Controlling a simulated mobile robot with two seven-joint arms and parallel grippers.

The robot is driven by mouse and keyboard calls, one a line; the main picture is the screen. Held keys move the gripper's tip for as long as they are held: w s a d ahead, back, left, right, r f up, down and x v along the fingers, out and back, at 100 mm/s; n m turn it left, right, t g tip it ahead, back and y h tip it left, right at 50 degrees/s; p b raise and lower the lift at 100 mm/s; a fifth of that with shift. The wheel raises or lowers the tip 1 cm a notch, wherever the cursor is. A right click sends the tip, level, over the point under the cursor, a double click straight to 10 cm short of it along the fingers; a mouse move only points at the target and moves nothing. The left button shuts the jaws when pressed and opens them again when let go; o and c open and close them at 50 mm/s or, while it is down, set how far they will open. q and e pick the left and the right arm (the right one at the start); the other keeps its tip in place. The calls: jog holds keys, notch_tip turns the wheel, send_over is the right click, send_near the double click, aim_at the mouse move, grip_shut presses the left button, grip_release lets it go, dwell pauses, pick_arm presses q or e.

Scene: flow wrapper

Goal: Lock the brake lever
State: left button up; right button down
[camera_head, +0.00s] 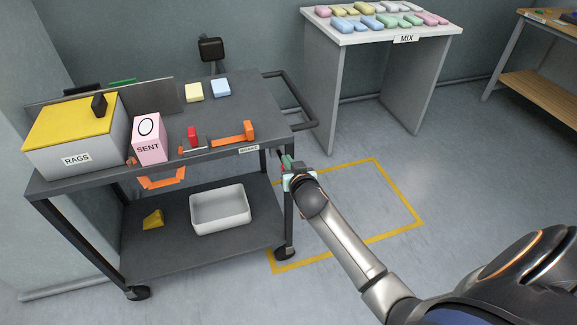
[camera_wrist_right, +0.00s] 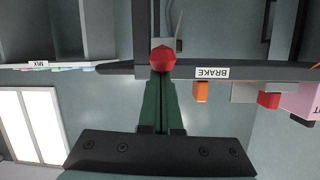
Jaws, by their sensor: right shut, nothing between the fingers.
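The brake lever's red round knob (camera_wrist_right: 163,59) shows at the tips of my right gripper (camera_wrist_right: 161,78) in the right wrist view, beside the cart's edge. The green fingers are shut together with nothing between them; whether they touch the knob I cannot tell. In the head view my right gripper (camera_head: 287,163) is at the cart's right end, below the top, and a bit of red knob (camera_head: 283,168) shows beside it. The lever's shaft is mostly hidden. A BRAKE label (camera_wrist_right: 212,73) is on the cart edge near the knob. My left gripper is not in view.
The grey cart (camera_head: 258,95) carries a RAGS box (camera_head: 75,158), a pink SENT box (camera_head: 150,140), an orange bar (camera_head: 228,140) and a red block (camera_head: 192,136). A push handle (camera_head: 300,98) juts right. A MIX table (camera_head: 390,38) stands behind. The yellow-marked floor (camera_head: 365,205) is clear.

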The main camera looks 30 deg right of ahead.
jog(key=f+t+b, duration=0.1)
jog(key=b, duration=0.1)
jog(key=f+b, duration=0.1)
jog(key=b, duration=0.1)
jog(key=shift+s+a+f+t+h+b, duration=0.1)
jog(key=shift+s+f+t+h+b, duration=0.1)
jog(key=shift+f+t+h+b, duration=0.15)
jog(key=shift+f+t+b, duration=0.2)
jog(key=shift+t+b, duration=0.05)
jog(key=shift+b, duration=0.45)
jog(key=shift+f+b, duration=0.4)
jog(key=shift+f, duration=0.3)
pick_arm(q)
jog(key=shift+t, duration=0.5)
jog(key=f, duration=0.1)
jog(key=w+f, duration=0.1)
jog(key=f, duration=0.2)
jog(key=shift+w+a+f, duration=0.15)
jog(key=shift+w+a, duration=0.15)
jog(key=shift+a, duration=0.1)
pick_arm(e)
jog(key=shift+s+f, duration=0.1)
jog(key=shift+f, duration=0.05)
